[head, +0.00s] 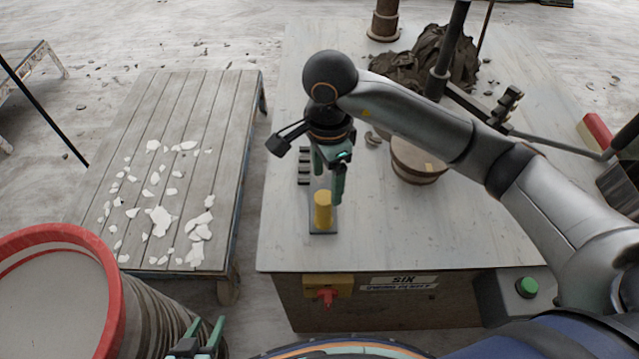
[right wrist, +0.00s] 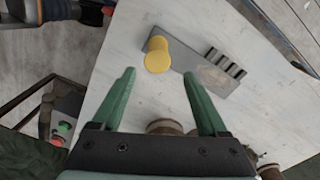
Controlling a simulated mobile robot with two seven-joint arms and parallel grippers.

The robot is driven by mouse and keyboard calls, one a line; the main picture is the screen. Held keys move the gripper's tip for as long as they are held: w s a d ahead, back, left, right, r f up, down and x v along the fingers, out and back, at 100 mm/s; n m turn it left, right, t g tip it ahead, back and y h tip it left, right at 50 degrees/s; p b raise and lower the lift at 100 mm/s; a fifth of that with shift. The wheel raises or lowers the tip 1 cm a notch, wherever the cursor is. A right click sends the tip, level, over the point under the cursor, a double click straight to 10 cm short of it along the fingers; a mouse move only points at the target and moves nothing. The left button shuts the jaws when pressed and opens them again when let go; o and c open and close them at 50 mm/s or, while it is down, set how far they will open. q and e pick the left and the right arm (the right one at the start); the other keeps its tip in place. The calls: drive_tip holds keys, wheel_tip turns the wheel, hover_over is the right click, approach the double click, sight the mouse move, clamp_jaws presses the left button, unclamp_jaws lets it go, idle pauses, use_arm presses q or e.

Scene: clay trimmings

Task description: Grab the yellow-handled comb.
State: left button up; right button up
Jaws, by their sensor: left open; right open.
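The yellow-handled comb (head: 322,210) lies near the front left of the grey-white table. Its short yellow handle stands up from a flat dark plate, and block-like teeth show at the plate's far end. In the right wrist view the yellow handle (right wrist: 158,56) appears just beyond the fingertips, centred between them. My right gripper (head: 332,186) is open and empty, above and just beside the handle, fingers pointing down; its two green fingers (right wrist: 159,74) stand wide apart. My left gripper (head: 207,323) is open and empty at the bottom edge, beside the ribbed bin.
A round wooden pot (head: 418,160) and a dark clay heap (head: 428,62) are on the table (head: 450,225). A slatted bench (head: 95,185) with white fragments stands left. A red-rimmed bin (head: 112,290) is front left. A switch (head: 327,294) is on the table's front.

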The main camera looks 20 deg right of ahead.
sight(325, 210)
drive_tip(key=f, duration=0.6)
drive_tip(key=f+p, duration=0.1)
drive_tip(key=f, duration=0.2)
drive_tip(key=shift+s+a+f, duration=0.2)
drive_tip(key=shift+s+f, duration=0.05)
drive_tip(key=shift+f, duration=0.15)
clamp_jaws()
idle(0.5)
